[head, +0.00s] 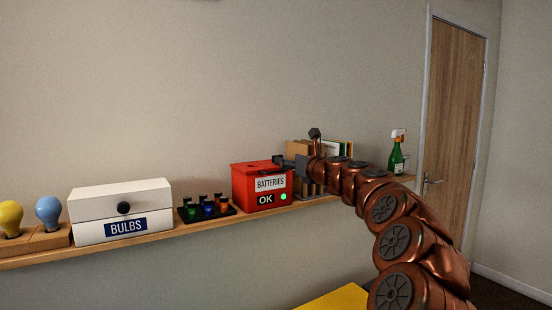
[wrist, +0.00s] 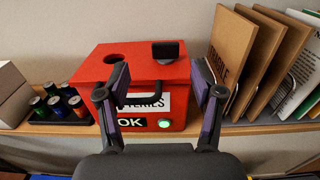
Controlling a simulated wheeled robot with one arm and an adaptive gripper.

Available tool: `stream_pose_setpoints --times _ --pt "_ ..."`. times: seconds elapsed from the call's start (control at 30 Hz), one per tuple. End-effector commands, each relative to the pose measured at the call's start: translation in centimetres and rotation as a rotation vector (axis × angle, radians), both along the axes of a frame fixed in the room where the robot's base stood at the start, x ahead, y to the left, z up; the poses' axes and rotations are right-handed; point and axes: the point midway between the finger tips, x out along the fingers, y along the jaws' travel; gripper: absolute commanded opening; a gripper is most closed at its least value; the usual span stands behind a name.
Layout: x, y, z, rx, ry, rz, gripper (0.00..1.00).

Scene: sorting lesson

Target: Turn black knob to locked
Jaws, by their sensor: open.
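The red battery box (head: 240,182) stands on the wall shelf in the head view, and it fills the middle of the wrist view (wrist: 85,75). The black knob (wrist: 166,50) sits on its top, right of a round hole. My gripper (wrist: 162,84) is open and empty, its two fingers spread in front of the box. The knob shows between and beyond the fingertips, apart from them. In the head view my gripper (head: 298,163) is at the box's right side, and I cannot clearly tell the knob from the dark fingers there.
A green light (wrist: 164,123) is lit on the red front. A spray bottle (head: 396,158) stands farther right.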

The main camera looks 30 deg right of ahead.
Motion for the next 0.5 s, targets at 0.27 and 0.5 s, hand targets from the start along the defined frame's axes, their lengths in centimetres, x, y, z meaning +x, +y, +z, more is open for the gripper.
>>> stream_pose_setpoints --times 0.27,0.5 --pt "0.7 -1.3 0.0 0.0 0.002 -0.018 0.67" --pt "3.0 -1.2 0.0 -0.003 0.003 -0.014 0.67"
